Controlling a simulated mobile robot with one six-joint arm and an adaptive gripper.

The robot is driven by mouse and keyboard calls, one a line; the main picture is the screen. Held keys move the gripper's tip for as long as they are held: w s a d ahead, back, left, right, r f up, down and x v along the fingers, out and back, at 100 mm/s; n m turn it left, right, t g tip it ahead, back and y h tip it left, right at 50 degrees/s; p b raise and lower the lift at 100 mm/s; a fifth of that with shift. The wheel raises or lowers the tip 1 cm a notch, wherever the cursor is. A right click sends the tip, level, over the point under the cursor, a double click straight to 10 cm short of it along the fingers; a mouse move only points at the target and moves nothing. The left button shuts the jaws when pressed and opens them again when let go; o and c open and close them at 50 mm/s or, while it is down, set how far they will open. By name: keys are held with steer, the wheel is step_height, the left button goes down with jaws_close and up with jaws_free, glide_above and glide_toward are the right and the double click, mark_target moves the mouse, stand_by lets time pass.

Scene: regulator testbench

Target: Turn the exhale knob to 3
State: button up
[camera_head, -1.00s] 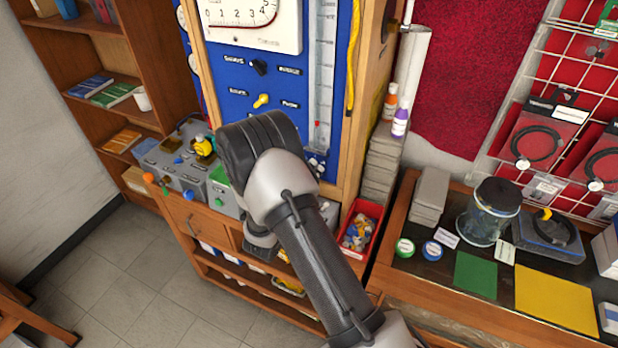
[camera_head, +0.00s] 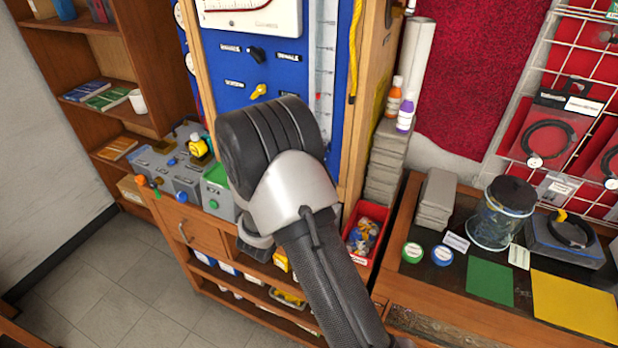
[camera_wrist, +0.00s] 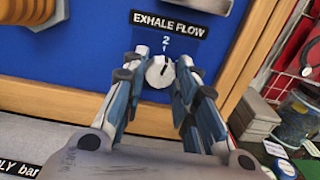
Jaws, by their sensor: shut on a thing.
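The exhale knob (camera_wrist: 159,73) is a small light round knob on the blue panel in the wrist view. Above it are a black EXHALE FLOW label (camera_wrist: 167,24) and a number 2 with a short pale line below it. The thin dark mark on the knob's face points roughly up, toward the 2. My gripper (camera_wrist: 163,64) has its fingers on either side of the knob and is shut on it. The exact contact at the fingertips is hard to see. In the head view my arm hides this knob and my fingers.
The blue panel (camera_head: 225,92) also carries a black knob (camera_head: 256,55) and a yellow knob (camera_head: 259,91). A grey bench device (camera_head: 165,172) stands left of my arm, and a red bin (camera_head: 361,258) right of it. A wooden frame edges the panel.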

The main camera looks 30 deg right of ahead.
steer(key=m+b, duration=0.9)
steer(key=b, duration=0.2)
steer(key=shift+m, duration=0.3)
steer(key=o, duration=1.1)
steer(key=v, duration=1.2)
